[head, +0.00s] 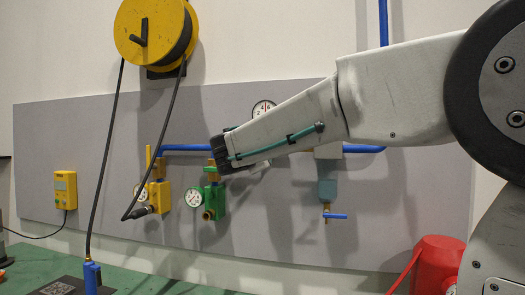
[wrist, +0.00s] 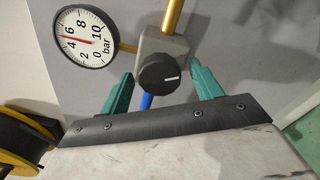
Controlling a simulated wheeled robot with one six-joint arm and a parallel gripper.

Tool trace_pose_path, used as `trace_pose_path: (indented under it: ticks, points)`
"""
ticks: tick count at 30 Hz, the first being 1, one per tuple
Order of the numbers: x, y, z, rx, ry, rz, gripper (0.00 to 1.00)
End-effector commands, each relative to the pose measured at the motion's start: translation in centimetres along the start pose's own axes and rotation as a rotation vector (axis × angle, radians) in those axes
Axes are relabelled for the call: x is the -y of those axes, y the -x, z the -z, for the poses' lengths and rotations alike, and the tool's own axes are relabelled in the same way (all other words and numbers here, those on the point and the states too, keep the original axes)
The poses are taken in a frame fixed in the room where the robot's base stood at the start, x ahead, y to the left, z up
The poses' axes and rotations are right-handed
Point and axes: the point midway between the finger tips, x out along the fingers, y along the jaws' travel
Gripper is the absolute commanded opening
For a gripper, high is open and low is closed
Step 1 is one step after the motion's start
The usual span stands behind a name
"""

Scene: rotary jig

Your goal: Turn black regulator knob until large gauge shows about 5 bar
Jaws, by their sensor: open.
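The black regulator knob (wrist: 157,72) is in the middle of the wrist view, on a grey body, with a white mark pointing right. My gripper (wrist: 163,83) is open, its teal fingers on either side of the knob with a gap at each side. The large gauge (wrist: 86,37) is at upper left in the wrist view. Its red needle points left, near the 4 and 6; the exact reading is hard to tell. In the head view the large gauge (head: 263,107) shows partly above my arm, which hides the knob.
A yellow hose reel (head: 155,32) hangs at upper left with black hose loops below. A yellow valve unit (head: 157,190) and a green one (head: 213,198) with small gauges are left of my arm. A blue-handled valve (head: 333,215) and red container (head: 438,265) are right.

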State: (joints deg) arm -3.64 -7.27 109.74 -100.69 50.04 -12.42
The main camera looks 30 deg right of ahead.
Motion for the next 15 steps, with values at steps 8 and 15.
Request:
trace_pose_path:
  ticks: [8, 15]
  points:
    - [-0.1, 3.5, 0.0, -0.003, -0.001, -0.003, 0.64]
    - [0.0, 7.0, 0.1, -0.003, -0.001, -0.001, 0.64]
